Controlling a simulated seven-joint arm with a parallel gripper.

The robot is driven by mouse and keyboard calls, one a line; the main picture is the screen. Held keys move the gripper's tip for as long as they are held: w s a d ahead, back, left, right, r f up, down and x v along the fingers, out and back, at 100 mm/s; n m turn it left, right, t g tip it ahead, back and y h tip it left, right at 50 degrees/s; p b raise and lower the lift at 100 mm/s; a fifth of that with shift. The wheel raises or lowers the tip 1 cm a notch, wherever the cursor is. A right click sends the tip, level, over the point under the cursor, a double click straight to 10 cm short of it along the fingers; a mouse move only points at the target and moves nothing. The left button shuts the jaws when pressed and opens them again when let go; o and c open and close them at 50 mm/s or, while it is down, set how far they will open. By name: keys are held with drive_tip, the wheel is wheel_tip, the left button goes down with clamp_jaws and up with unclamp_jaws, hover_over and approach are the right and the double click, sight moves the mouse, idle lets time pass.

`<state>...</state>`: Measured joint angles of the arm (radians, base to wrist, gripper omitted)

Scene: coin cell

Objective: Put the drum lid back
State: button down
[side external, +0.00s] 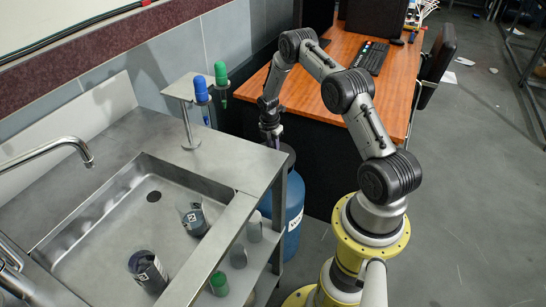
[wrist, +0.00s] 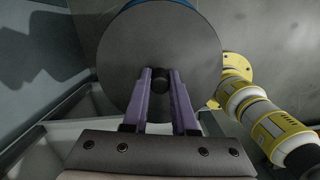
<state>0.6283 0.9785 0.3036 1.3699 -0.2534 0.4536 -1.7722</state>
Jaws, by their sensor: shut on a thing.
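The blue drum (side external: 293,218) stands on the floor between the steel sink bench and the orange desk. The lid, a dark grey disc with a small black knob, is at the drum's top and shows in part in the side view (side external: 289,157). In the wrist view the lid (wrist: 160,40) fills the upper middle, and a thin strip of the blue drum (wrist: 160,2) shows past its far edge. My gripper (wrist: 160,76) is shut on the lid's knob with its purple fingers. I cannot tell whether the lid rests on the drum or hangs just above it.
The steel bench (side external: 120,130) with its sink is close on the left of the drum. A small stand (side external: 188,110) holds blue and green bottles near my gripper. The orange desk (side external: 320,90) is behind. Open floor (side external: 470,200) lies at right.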

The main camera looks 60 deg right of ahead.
drive_tip(key=shift+f, duration=1.9)
drive_tip(key=shift+f, duration=0.1)
drive_tip(key=shift+f, duration=0.1)
drive_tip(key=c, duration=0.7)
unclamp_jaws()
